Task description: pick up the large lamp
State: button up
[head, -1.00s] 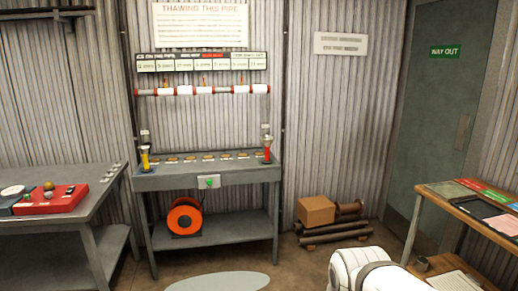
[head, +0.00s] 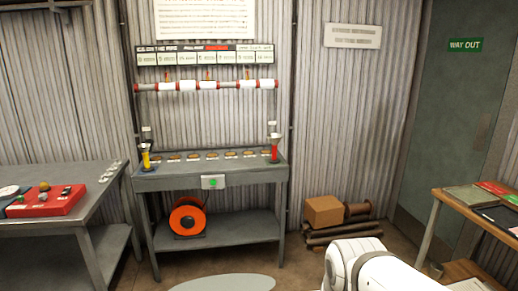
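Two upright lamp-like items stand on the grey bench (head: 213,179) by the wall. A yellow one (head: 146,159) with a pale flared top is at the left end, and a red one (head: 274,149) with a pale flared top is at the right end. The red one looks slightly taller, but I cannot tell for sure which is the large lamp. My white arm shows at the lower right, well short of the bench. My gripper is not in view.
A row of brown discs (head: 212,154) lies between the two items. A pipe with red and white sections (head: 207,85) runs above. An orange reel (head: 188,218) sits on the lower shelf. A side table (head: 60,205) and a wooden table (head: 480,215) flank the floor. A box (head: 323,211) and logs lie right.

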aim_at(274, 138)
jog(key=u, duration=0.1)
jog(key=i, duration=3.6)
jog(key=z, duration=0.5)
